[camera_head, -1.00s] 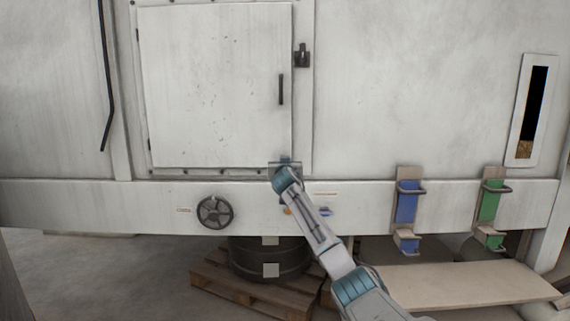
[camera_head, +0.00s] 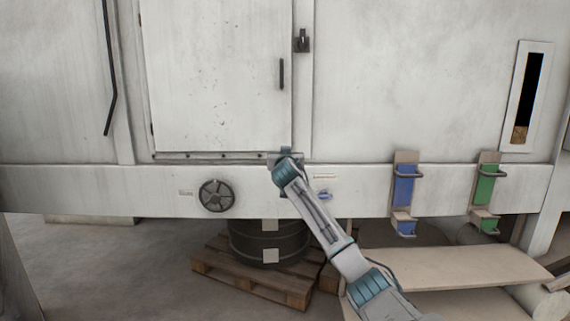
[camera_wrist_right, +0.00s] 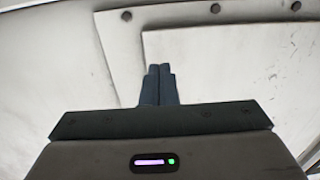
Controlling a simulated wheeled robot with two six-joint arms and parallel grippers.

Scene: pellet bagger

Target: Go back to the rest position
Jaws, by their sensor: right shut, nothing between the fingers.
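My right gripper (camera_head: 286,152) is at the lower edge of the white hatch door (camera_head: 215,75) in the head view, with its fingers mostly hidden by my wrist. In the right wrist view its dark fingers (camera_wrist_right: 158,70) are together and empty, in front of the pale panel and a row of bolts. Whether they touch the panel I cannot tell. My left gripper is in neither view.
A dark handwheel (camera_head: 216,195) sits on the lower beam, left of my arm. Blue (camera_head: 403,186) and green (camera_head: 486,186) bag holders hang at the right above a pale shelf (camera_head: 450,268). A dark drum (camera_head: 290,247) stands on a wooden pallet (camera_head: 240,280) below.

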